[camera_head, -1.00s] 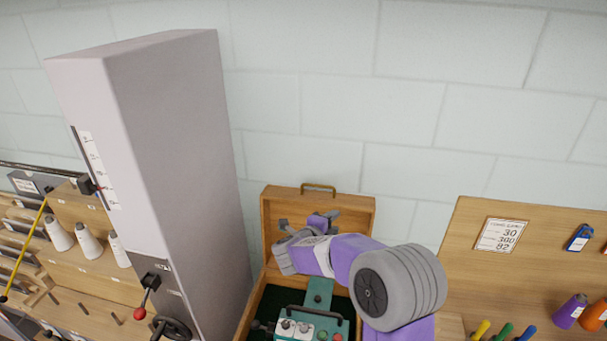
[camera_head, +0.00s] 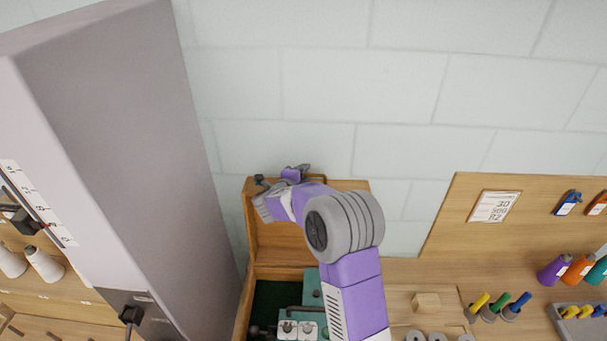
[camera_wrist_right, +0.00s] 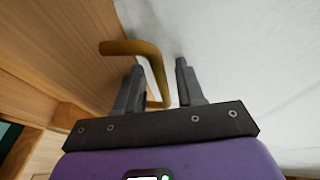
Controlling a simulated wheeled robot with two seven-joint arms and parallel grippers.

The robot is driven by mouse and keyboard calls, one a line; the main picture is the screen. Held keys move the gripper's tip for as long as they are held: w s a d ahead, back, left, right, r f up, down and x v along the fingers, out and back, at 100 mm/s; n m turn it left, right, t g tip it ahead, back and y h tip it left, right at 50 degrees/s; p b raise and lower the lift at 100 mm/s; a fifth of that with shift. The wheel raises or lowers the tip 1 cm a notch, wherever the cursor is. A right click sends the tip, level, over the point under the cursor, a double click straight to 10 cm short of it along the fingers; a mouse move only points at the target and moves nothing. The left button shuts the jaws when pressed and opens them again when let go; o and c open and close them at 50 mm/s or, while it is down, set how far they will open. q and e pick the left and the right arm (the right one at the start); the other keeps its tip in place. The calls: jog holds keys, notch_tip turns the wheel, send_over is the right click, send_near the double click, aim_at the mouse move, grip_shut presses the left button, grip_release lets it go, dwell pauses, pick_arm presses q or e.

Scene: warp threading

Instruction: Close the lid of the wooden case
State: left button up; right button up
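The wooden case (camera_head: 239,318) stands open on the bench, with its lid (camera_head: 277,240) raised at the back near the wall. My right gripper (camera_head: 283,176) is at the lid's top edge, and the arm hides much of the lid. In the right wrist view, the brass handle (camera_wrist_right: 153,60) on the lid (camera_wrist_right: 60,45) reaches between the two dark fingers of my right gripper (camera_wrist_right: 158,80). The fingers are apart, with a gap beside the handle; contact is unclear. My left gripper is not in view.
Teal equipment (camera_head: 310,290) with white panels sits inside the case. A tall grey cabinet (camera_head: 130,130) stands close on the left. The pale wall is behind.

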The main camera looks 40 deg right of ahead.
jog(key=shift+s+d, duration=0.15)
jog(key=shift+d, duration=0.1)
jog(key=shift+c, duration=0.2)
jog(key=shift+c, duration=1.1)
grip_shut()
